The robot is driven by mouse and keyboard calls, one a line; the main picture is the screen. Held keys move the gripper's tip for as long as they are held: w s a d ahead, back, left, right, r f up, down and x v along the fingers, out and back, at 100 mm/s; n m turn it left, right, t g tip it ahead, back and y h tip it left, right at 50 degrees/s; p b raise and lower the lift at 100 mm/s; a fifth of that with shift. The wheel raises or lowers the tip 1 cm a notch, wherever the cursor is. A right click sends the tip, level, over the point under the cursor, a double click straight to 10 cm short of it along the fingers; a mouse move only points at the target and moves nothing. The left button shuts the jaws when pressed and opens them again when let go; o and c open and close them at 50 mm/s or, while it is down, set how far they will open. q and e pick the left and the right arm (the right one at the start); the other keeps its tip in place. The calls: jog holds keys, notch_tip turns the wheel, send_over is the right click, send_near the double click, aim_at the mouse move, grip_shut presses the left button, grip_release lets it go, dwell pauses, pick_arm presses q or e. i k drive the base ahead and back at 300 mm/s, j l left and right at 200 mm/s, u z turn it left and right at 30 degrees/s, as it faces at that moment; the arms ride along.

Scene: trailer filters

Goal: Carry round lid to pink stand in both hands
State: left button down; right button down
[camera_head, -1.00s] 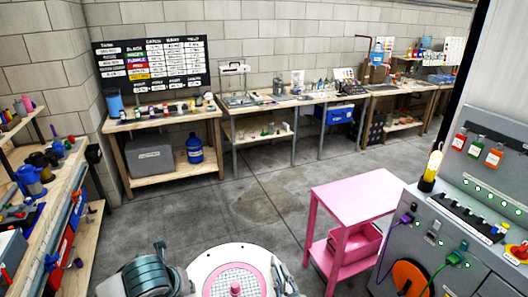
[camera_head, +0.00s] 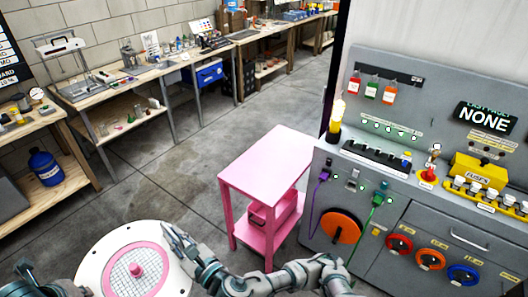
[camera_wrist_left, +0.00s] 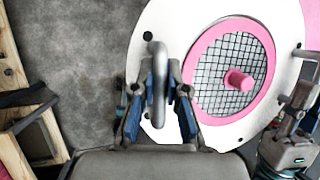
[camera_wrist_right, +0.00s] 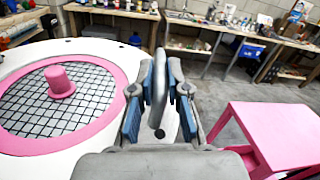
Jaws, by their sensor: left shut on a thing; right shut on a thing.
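The round lid (camera_head: 105,258) is white with a pink ring, a grid mesh and a pink knob in its middle. It is low in the head view, between my arms. My right gripper (camera_head: 180,240) is shut on the grey handle at the lid's right edge; the handle (camera_wrist_right: 159,85) stands between the blue pads in the right wrist view. My left gripper (camera_wrist_left: 158,100) is shut on the lid's other handle (camera_wrist_left: 157,70). In the head view the left fingers are mostly out of sight. The pink stand (camera_head: 265,165) is ahead and right of the lid, apart from it, its top bare.
A pink bin (camera_head: 270,218) sits on the stand's lower shelf. A grey panel cabinet (camera_head: 400,225) with an orange disc and cables stands just right of the stand. Workbenches (camera_head: 110,85) line the back wall. Open floor (camera_head: 150,185) lies left of the stand.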

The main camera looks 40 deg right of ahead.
aim_at(276, 157)
jog(key=i, duration=1.1)
jog(key=i+z, duration=0.15)
jog(key=z, duration=0.3)
jog(key=i+z, duration=0.1)
jog(key=z, duration=1.55)
